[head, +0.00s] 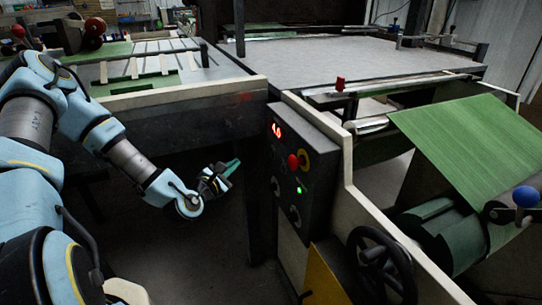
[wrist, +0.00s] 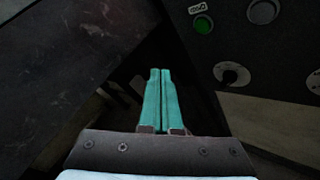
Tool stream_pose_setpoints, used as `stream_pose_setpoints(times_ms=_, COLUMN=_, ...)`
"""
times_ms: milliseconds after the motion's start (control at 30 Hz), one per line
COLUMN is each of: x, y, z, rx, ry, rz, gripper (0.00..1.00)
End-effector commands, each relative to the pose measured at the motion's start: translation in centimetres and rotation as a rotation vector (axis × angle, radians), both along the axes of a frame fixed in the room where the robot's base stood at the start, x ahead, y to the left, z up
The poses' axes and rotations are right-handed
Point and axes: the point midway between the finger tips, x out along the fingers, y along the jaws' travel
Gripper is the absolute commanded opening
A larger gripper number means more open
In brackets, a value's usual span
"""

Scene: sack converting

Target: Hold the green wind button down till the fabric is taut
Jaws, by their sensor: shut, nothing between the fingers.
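The green wind button (head: 299,190) glows on the dark control panel (head: 289,153), below the red stop button (head: 293,161). In the wrist view the green button (wrist: 203,25) is at the top, right of my fingertips. My gripper (head: 234,164) is left of the panel, with a gap to it. In the wrist view my gripper (wrist: 160,72) has its teal fingers together, with nothing between them. The green fabric (head: 470,138) slopes as a sheet over the machine at right, towards a roll (head: 440,232); I cannot tell how taut it is.
A black handwheel (head: 382,264) stands below and right of the panel. Knobs sit under the green button, one pale knob (wrist: 230,75) close by. A dark machine frame (head: 180,125) is behind and above my gripper. A blue ball knob (head: 525,197) is far right.

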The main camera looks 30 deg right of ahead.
Motion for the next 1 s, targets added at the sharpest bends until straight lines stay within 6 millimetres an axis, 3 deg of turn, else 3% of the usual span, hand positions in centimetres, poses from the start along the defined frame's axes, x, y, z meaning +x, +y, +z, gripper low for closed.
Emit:
stream_pose_setpoints(times_ms=533, x=-0.9, y=-6.8, z=0.0, rx=-0.001, ry=0.001, rz=-0.003, gripper=0.00)
stream_pose_setpoints(times_ms=733, x=-1.1, y=-8.0, z=0.0, rx=0.001, ry=0.000, rz=-0.002, gripper=0.00)
stream_pose_setpoints(times_ms=1000, x=-1.1, y=-8.3, z=0.0, rx=0.001, ry=0.000, rz=-0.001, gripper=0.00)
